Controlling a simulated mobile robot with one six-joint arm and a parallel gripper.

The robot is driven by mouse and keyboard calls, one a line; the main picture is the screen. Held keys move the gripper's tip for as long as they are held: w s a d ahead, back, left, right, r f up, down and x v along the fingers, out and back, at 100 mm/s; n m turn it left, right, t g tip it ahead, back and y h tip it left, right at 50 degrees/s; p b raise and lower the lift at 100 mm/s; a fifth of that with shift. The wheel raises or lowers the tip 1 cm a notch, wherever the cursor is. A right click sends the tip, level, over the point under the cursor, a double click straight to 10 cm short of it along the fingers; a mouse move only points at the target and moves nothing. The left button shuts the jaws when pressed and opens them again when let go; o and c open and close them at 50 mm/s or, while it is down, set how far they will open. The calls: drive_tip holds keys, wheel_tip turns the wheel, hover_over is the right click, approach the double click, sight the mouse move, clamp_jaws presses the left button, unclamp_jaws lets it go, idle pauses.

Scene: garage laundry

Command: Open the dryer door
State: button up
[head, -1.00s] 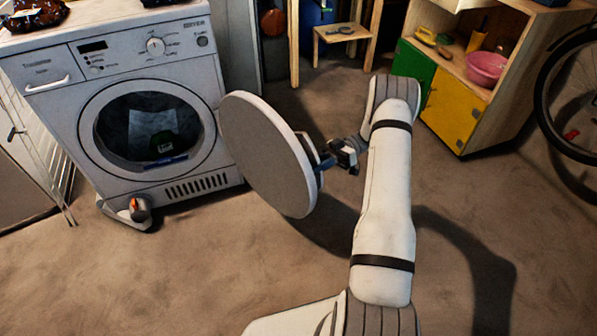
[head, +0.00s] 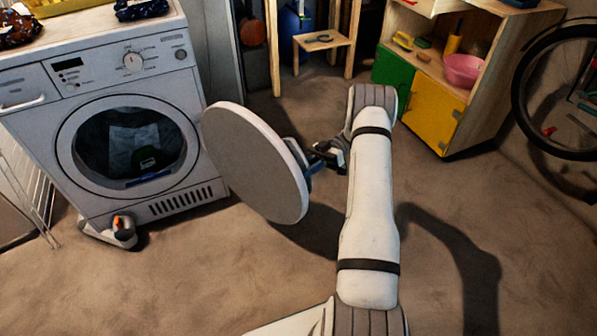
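The white dryer (head: 92,100) stands at the left, with its round drum opening (head: 75,148) uncovered. Dark laundry and a green item show inside. The round dryer door (head: 250,165) stands swung far out to the right of the opening, its grey face toward me. My gripper (head: 325,157) is at the far right side of the door, by its outer face, next to a small blue part there. The door hides part of this spot, and the fingers are small and dark. I cannot tell whether they are closed on anything.
A wooden cabinet with green and yellow doors (head: 428,112) holds a pink bowl (head: 463,70). A bicycle wheel (head: 522,95) is at the right edge. A wooden stool (head: 322,42) stands at the back. An orange-and-grey object (head: 122,230) lies by the dryer's foot. The floor in front is clear.

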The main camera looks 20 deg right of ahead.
drive_tip(key=shift+r+p, duration=0.85)
drive_tip(key=o, duration=0.8)
drive_tip(key=r+p, duration=0.7)
drive_tip(key=shift+w+d+r, duration=0.1)
drive_tip(key=shift+w+r, duration=0.1)
drive_tip(key=o, duration=0.3)
drive_tip(key=shift+r+p, duration=0.3)
drive_tip(key=shift+r, duration=0.35)
drive_tip(key=shift+s+r, duration=0.15)
drive_tip(key=shift+s, duration=0.05)
drive_tip(key=c, duration=1.1)
drive_tip(key=shift+f, duration=0.3)
